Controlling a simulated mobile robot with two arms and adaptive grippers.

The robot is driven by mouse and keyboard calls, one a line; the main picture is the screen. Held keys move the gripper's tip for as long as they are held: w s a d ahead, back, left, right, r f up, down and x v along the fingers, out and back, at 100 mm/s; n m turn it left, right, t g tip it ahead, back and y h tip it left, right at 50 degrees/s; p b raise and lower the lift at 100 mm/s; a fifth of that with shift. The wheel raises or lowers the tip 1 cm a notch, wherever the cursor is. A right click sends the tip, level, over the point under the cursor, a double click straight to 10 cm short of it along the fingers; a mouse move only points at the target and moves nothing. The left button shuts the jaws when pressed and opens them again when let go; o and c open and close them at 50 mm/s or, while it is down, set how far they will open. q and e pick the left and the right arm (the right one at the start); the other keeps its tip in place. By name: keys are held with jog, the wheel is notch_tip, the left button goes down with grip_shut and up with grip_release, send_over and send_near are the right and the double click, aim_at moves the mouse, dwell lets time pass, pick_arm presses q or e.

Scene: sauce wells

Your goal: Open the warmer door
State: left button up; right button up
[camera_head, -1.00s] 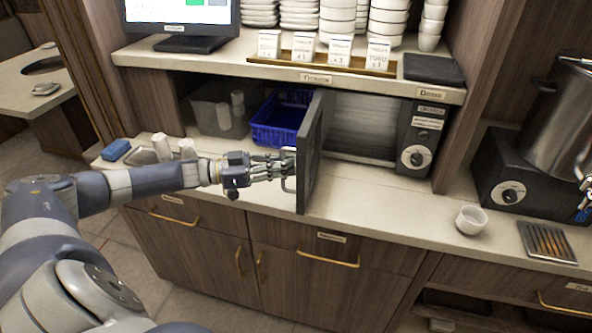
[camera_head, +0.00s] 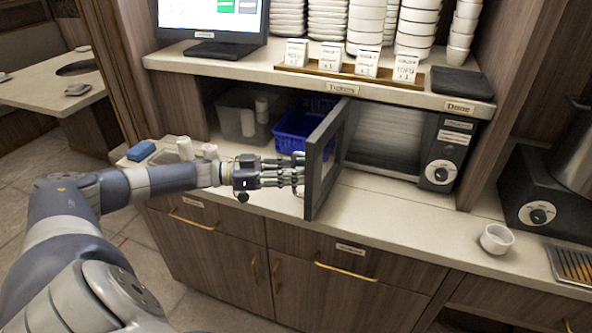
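The warmer (camera_head: 441,150) is a dark box with a dial, under the shelf. Its framed door (camera_head: 314,178) is swung out over the counter, hinged beside the blue basket, with its windowed inner face showing. The warmer's opening (camera_head: 388,140) is uncovered. My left gripper (camera_head: 300,172) is at the outer side of the door, with its fingertips at the door handle (camera_head: 298,188). The fingers overlap the handle, so how firmly they close on it cannot be told. My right gripper is not in view.
A blue basket (camera_head: 290,142) and grey bin (camera_head: 235,120) stand left of the door. White cups (camera_head: 186,148) and a blue block (camera_head: 141,150) are near the arm. A small bowl (camera_head: 496,239) sits right on the counter; the counter before the warmer is clear.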

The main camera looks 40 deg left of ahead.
pick_arm(q)
jog(key=shift+r, duration=0.15)
jog(key=shift+a, duration=0.1)
jog(key=v, duration=1.2)
jog(key=shift+s, duration=0.1)
